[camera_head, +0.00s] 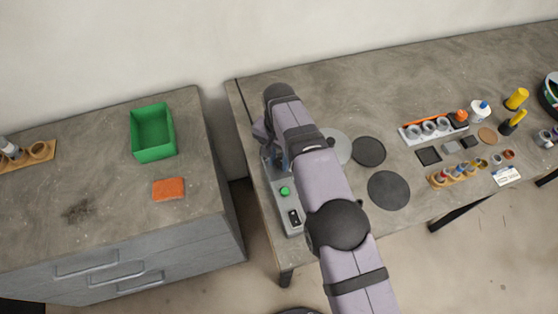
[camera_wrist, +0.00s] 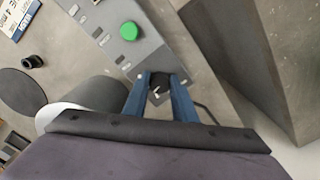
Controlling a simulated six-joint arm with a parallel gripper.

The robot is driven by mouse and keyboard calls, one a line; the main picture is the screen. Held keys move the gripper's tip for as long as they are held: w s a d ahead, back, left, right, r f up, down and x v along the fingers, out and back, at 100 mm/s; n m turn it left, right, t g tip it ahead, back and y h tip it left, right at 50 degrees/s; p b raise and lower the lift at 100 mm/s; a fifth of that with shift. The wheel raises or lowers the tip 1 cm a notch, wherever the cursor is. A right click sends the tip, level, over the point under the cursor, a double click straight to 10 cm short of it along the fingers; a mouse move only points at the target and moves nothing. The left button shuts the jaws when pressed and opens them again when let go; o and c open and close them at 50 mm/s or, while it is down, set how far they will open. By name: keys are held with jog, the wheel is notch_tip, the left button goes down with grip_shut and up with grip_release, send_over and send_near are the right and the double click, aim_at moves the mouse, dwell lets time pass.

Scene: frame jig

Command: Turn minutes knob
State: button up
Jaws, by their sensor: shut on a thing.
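The minutes knob (camera_wrist: 160,82) is a small dark knob with a pale pointer, at the end of a grey control panel (camera_wrist: 112,25) in the wrist view. My gripper (camera_wrist: 160,86) has its two blue fingers on either side of the knob and is shut on it. In the head view the grey panel (camera_head: 290,208) lies at the left end of the right table. My gripper (camera_head: 280,162) is over its far end, where my arm mostly hides the knob.
A green button (camera_wrist: 129,31) is on the panel near the knob. Round dark discs (camera_head: 388,190) lie to the right of my arm. Cups and small parts stand farther right. A green box (camera_head: 140,157) and an orange block (camera_head: 168,189) are on the left cabinet, across a gap.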

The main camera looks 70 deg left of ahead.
jog(key=n, duration=0.3)
jog(key=shift+w+n+b, duration=0.1)
jog(key=shift+n+b, duration=0.3)
jog(key=n, duration=0.7)
jog(key=shift+w, duration=0.1)
jog(key=shift+n, duration=2.2)
jog(key=o, duration=1)
jog(key=shift+o, duration=0.2)
jog(key=shift+r, duration=0.1)
